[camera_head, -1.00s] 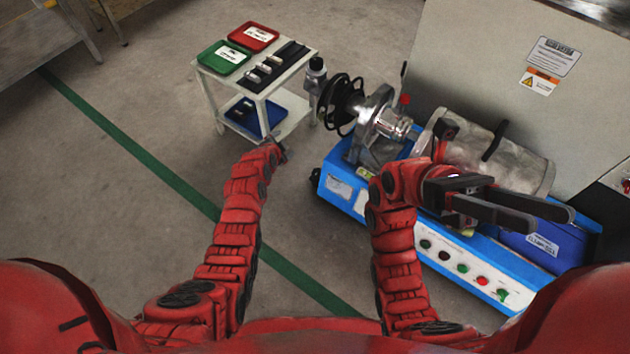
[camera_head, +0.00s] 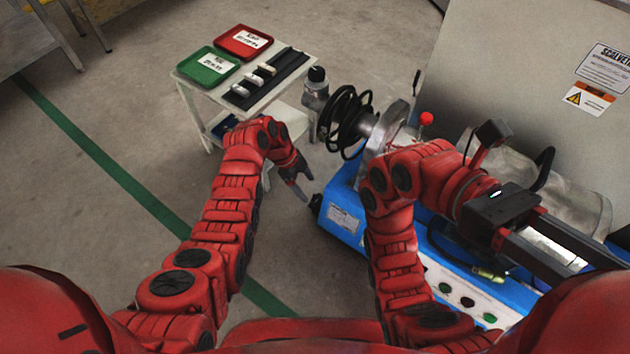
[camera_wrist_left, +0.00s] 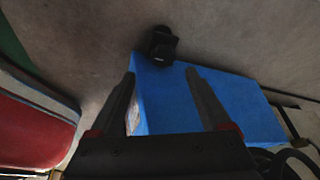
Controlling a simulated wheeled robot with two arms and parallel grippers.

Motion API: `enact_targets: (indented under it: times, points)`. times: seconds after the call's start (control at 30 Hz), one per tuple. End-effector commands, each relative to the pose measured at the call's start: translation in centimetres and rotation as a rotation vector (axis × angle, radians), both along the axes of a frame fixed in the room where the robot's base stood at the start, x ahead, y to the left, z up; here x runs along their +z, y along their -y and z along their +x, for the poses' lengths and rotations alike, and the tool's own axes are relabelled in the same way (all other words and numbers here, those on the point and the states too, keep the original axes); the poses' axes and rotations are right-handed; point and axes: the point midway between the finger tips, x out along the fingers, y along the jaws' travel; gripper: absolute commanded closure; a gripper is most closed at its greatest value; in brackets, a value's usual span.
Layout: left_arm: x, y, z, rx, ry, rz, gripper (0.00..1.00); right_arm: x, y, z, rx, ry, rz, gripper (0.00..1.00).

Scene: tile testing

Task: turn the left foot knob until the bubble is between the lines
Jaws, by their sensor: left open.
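The left foot knob (camera_head: 315,206) is a small black knob at the near left corner of the blue machine base (camera_head: 345,218). In the left wrist view the knob (camera_wrist_left: 162,45) lies beyond my fingertips, roughly centred between them. My left gripper (camera_head: 303,190) is open and empty, just left of the knob and apart from it. A small yellow-green vial (camera_head: 490,275), perhaps the level, lies on the base below my right arm; its bubble and lines are too small to read. My right gripper (camera_head: 585,262) points right over the base, its fingers apart.
A white cart (camera_head: 185,82) with a green tray (camera_head: 207,66) and a red tray (camera_head: 243,42) stands at the back left. Floor left of the base is clear.

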Motion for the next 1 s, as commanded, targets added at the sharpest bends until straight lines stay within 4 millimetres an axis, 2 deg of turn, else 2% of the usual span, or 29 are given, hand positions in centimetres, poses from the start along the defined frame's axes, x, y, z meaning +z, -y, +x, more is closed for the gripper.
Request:
enact_targets:
  times: [0.17, 0.37, 0.6, 0.73, 0.83, 1.0]
  points:
    - [-0.1, 0.1, -0.3, -0.012, -0.009, -0.001, 0.19, -0.2, 0.2, -0.2, 0.006, 0.012, 0.005, 0.50]
    - [-0.9, 0.3, -0.4, -0.012, -0.011, -0.001, 0.19, -0.9, 1.2, -1.2, 0.050, 0.095, 0.048, 0.50]
    - [-2.7, 1.0, -0.6, -0.012, -0.014, 0.000, 0.19, -3.7, 4.2, -3.3, 0.177, 0.319, 0.158, 0.50]
    - [-5.2, 1.9, -0.8, -0.012, -0.012, 0.000, 0.19, -6.4, 5.3, -4.1, 0.184, 0.366, 0.200, 0.50]
    - [-6.5, 2.4, -0.8, -0.011, -0.009, 0.000, 0.19, -7.2, 5.3, -4.4, 0.136, 0.318, 0.199, 0.50]
    - [-7.1, 2.8, -1.0, -0.011, -0.010, -0.001, 0.19, -7.2, 5.0, -4.6, 0.097, 0.279, 0.195, 0.50]
